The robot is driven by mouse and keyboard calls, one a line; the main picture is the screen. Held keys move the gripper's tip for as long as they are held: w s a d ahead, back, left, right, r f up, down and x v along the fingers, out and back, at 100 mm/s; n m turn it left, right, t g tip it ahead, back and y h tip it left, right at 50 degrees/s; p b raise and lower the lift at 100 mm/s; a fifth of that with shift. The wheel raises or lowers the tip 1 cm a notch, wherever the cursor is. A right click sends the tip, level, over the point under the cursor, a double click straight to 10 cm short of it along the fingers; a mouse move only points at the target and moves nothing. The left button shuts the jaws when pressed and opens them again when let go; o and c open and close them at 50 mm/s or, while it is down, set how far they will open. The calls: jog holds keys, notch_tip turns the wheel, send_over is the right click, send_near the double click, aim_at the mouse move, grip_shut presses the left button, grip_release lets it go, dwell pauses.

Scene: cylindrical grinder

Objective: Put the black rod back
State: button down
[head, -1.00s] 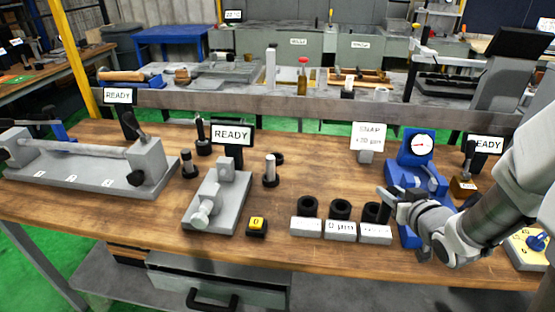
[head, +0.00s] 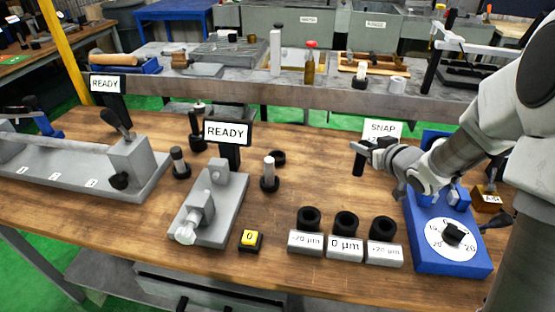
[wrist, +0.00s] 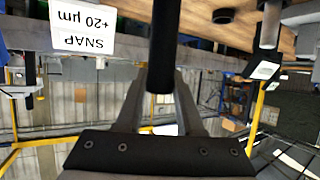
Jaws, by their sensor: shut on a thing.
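The black rod (head: 358,163) is upright in my gripper (head: 367,147), left of the blue gauge stand, and appears to be above the table. In the wrist view the black rod (wrist: 164,45) runs from the top edge down between the two fingers of my gripper (wrist: 160,80), which are shut on it. I cannot tell which spot the rod belongs in.
Three black rings with labelled grey blocks (head: 345,249) stand in front. The blue gauge stand (head: 450,262) is at right. The SNAP sign (head: 382,128) is behind my gripper. Grey fixture (head: 225,205) and dark-based posts (head: 269,178) stand left. Bare wood lies between the ring and gripper.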

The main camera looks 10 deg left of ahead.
jog(key=w+a+r+n+g+y, duration=0.1)
jog(key=w+a+r+n+y, duration=0.15)
jog(key=w+a, duration=0.95)
jog(key=s+a+f+b, duration=0.1)
jog(key=a+f+b, duration=0.3)
jog(key=a+f, duration=0.7)
jog(key=shift+s+a+b, duration=0.15)
jog(key=shift+a+b, duration=0.15)
jog(key=shift+a, duration=0.8)
jog(key=shift+f, duration=0.2)
jog(key=shift+f, duration=0.15)
jog(key=c, duration=0.5)
grip_release()
jog(key=shift+c, duration=0.2)
